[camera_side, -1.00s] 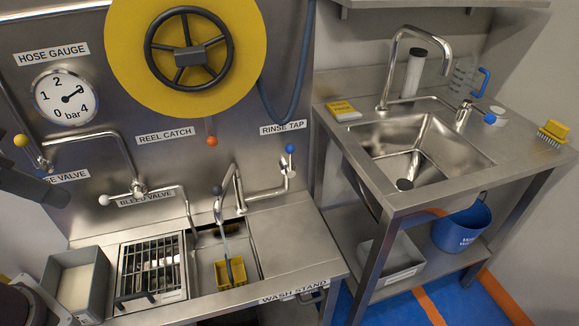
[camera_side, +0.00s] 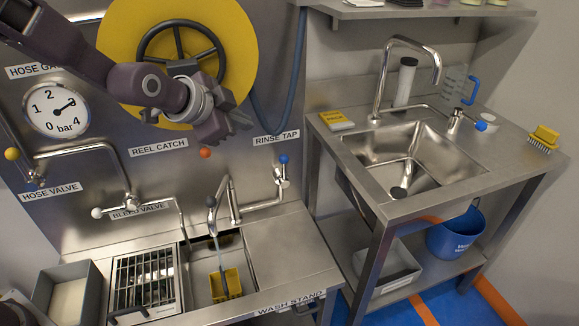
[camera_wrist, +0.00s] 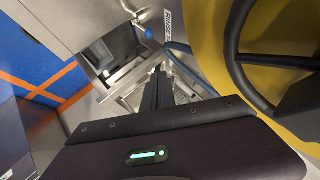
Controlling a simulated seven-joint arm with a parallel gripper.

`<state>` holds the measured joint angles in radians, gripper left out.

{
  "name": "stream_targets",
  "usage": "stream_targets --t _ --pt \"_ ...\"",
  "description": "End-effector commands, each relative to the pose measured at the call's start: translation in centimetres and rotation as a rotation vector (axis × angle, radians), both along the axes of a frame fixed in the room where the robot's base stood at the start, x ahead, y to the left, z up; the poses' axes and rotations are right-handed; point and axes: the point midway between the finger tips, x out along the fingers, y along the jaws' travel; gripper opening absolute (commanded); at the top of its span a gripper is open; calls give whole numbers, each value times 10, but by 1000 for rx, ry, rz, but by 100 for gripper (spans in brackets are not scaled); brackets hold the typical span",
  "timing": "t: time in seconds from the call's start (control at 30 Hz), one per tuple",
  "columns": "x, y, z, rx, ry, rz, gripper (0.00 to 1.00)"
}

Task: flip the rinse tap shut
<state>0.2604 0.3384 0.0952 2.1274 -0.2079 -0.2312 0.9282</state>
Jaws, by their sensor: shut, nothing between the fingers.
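The rinse tap is on the steel back wall, under its RINSE TAP label (camera_side: 276,138). Its short lever stands upright with a blue ball (camera_side: 283,159) on top, and a pipe (camera_side: 262,205) runs left from it to a bent spout over the small basin. In the wrist view the blue ball (camera_wrist: 149,33) shows beyond the fingertips. My gripper (camera_side: 238,120) is in front of the yellow reel's lower right, up and left of the tap and apart from it. Its fingers (camera_wrist: 158,72) are shut and empty.
The yellow reel with its black handwheel (camera_side: 180,50) is close behind my gripper. The hose valve (camera_side: 12,154), bleed valve (camera_side: 97,212) and orange reel-catch knob (camera_side: 205,153) are to the left. A sink table (camera_side: 400,205) stands right. Bare counter (camera_side: 285,250) lies below the tap.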

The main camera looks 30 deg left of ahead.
Motion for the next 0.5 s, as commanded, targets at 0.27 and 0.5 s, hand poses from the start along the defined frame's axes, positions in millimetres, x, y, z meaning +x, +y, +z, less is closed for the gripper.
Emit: stream_targets --t 0.27,0.5 --pt "87 -39 -137 526 -244 -246 0" --pt "90 -55 -206 851 -384 -367 0"
